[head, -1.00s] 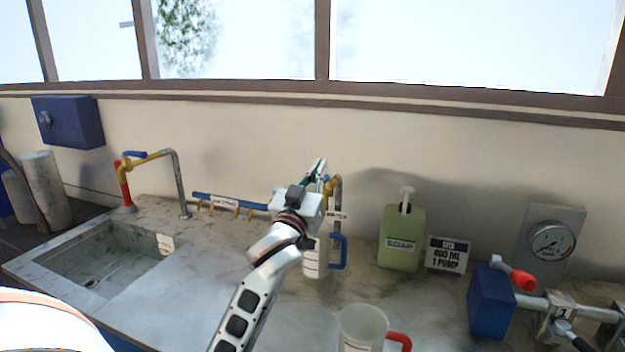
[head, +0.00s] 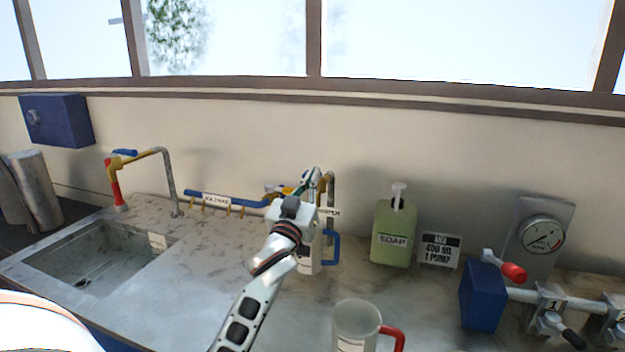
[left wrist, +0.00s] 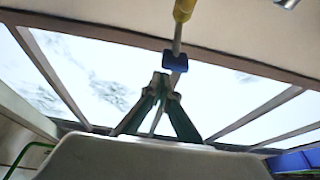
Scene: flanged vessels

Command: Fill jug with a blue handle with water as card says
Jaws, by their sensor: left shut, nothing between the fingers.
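The jug with a blue handle (head: 306,262) stands upright on the counter, partly hidden behind my left arm; its blue handle (head: 333,247) faces right. A tap with a grey spout (head: 330,190) rises just behind it. My left gripper (head: 313,174) is shut and empty in front of the tap, above the jug. In the left wrist view its fingertips (left wrist: 166,83) are together, close to a blue piece (left wrist: 175,62) on a yellow and grey pipe; I cannot tell if they touch. The card (head: 439,250) reads 400 ML, 1 PUMP. My right gripper is not in view.
A green soap bottle (head: 393,238) with a white pump stands left of the card. A jug with a red handle (head: 356,325) stands in front. A sink (head: 95,255) with another tap (head: 168,180) is at left. A blue box (head: 482,297), valves and a gauge (head: 541,235) are at right.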

